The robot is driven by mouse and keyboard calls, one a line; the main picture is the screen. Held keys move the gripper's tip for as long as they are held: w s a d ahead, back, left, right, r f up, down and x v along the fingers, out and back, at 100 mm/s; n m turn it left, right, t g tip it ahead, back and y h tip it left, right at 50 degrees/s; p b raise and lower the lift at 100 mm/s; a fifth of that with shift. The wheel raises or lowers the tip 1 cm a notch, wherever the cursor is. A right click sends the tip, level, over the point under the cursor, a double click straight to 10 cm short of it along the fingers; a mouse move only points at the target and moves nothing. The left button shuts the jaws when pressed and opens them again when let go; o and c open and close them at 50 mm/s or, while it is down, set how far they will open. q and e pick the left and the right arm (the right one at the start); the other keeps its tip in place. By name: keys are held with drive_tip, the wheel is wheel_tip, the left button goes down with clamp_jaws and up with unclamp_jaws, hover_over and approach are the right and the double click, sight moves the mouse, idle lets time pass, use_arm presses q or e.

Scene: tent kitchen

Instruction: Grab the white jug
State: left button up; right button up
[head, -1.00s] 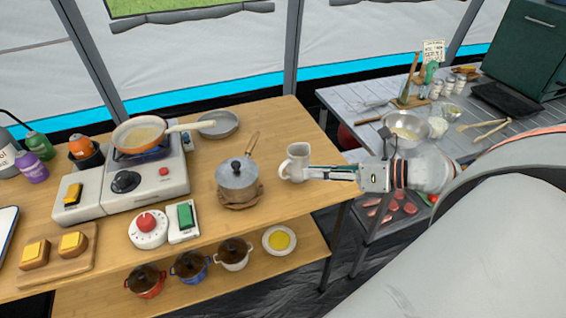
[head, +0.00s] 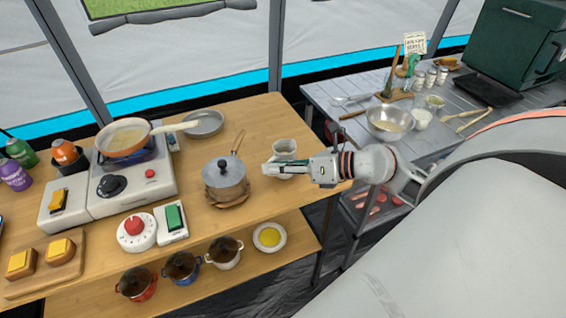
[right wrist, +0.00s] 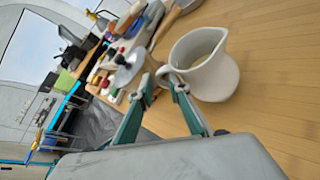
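The white jug (head: 284,147) stands upright on the wooden table, right of the saucepan. In the head view my right gripper (head: 268,170) is in front of it and hides its lower part. In the right wrist view the jug (right wrist: 212,75) shows whole, with its spout at the upper right and its handle toward the fingers. My right gripper (right wrist: 160,84) has its green fingers apart, with the tips close to the handle. I cannot tell whether they touch it. My left gripper is not in view.
A lidded saucepan (head: 225,174) on a wooden trivet stands just left of the gripper. A stove (head: 120,185) with a frying pan (head: 124,138) is further left. The table behind the jug is clear. A grey side table (head: 345,97) with a metal bowl (head: 390,122) stands right.

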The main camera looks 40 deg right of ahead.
clamp_jaws()
drive_tip(key=shift+r, duration=0.1)
drive_tip(key=shift+r, duration=0.1)
